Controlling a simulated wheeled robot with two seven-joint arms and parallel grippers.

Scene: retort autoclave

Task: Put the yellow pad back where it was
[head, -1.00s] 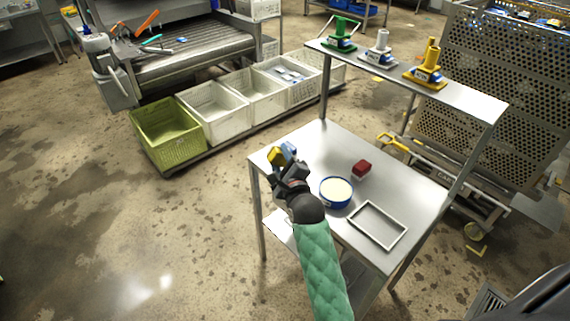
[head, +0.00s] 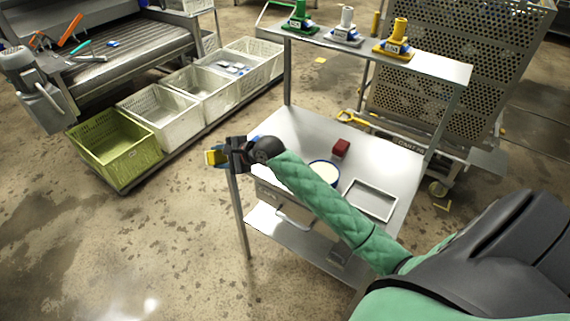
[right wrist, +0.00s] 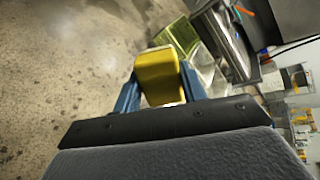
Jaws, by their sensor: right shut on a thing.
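The yellow pad (head: 212,158) is held at the tip of my right gripper (head: 221,157), just beyond the left edge of the steel table. In the right wrist view the pad (right wrist: 159,76) sits between the two blue fingers of the gripper (right wrist: 160,92), which is shut on it, with bare floor behind. My left gripper does not show in any view.
The steel table (head: 290,130) carries a red block (head: 341,148), a blue-rimmed bowl (head: 325,171) and an empty metal frame (head: 371,199). Its upper shelf (head: 440,72) holds green, white and yellow stands. A green crate (head: 112,146) and white crates (head: 160,117) stand left on a low platform.

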